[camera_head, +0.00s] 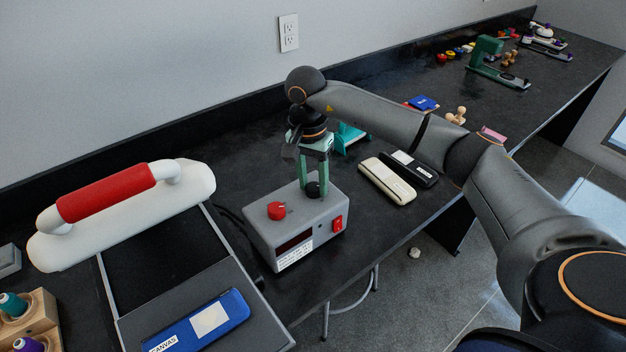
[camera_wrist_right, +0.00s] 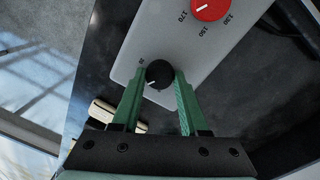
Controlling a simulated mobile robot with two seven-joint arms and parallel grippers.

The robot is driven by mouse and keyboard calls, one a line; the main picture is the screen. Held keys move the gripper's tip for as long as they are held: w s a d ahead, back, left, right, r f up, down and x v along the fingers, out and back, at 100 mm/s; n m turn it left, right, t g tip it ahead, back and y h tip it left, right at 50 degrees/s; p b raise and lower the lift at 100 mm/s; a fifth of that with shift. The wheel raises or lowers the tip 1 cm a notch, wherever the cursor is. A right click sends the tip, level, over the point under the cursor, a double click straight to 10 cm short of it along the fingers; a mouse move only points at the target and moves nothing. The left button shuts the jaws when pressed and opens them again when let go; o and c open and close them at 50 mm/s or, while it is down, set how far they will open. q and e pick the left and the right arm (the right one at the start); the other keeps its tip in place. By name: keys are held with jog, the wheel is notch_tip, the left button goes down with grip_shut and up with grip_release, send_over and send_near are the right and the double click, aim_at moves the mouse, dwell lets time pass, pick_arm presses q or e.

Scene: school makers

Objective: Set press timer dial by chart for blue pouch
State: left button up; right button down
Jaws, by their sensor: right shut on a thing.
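A grey control box (camera_head: 300,232) stands on the black bench. On its top are a red dial (camera_head: 277,210) and a black dial (camera_head: 313,189). My right gripper (camera_head: 314,178) points down with its green fingers shut on the black dial, also seen in the right wrist view (camera_wrist_right: 159,74), where its white mark points lower left. The red dial (camera_wrist_right: 211,8) there has numbers such as 170 and 150 around it. A blue pouch (camera_head: 200,325) marked CANVAS lies on the press at the lower left. A white label (camera_head: 294,255) on the box front is too small to read. My left gripper is out of view.
The press has a white arm with a red handle (camera_head: 105,192). A red switch (camera_head: 338,222) is on the box. Cream (camera_head: 387,181) and black (camera_head: 415,167) pouches lie to the right of the box. A wooden spool rack (camera_head: 42,312) stands at lower left.

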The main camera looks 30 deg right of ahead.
aim_at(314, 183)
jog(key=shift+m, duration=0.3)
jog(key=m, duration=0.5)
jog(key=shift+m, duration=0.3)
jog(key=m, duration=0.5)
jog(key=shift+d+m+y, duration=0.1)
jog(key=shift+m+y, duration=0.3)
jog(key=shift+c, duration=2.2)
grip_release()
notch_tip(314, 183, up, 13)
jog(key=shift+w+d+f, duration=0.2)
jog(key=shift+w, duration=0.15)
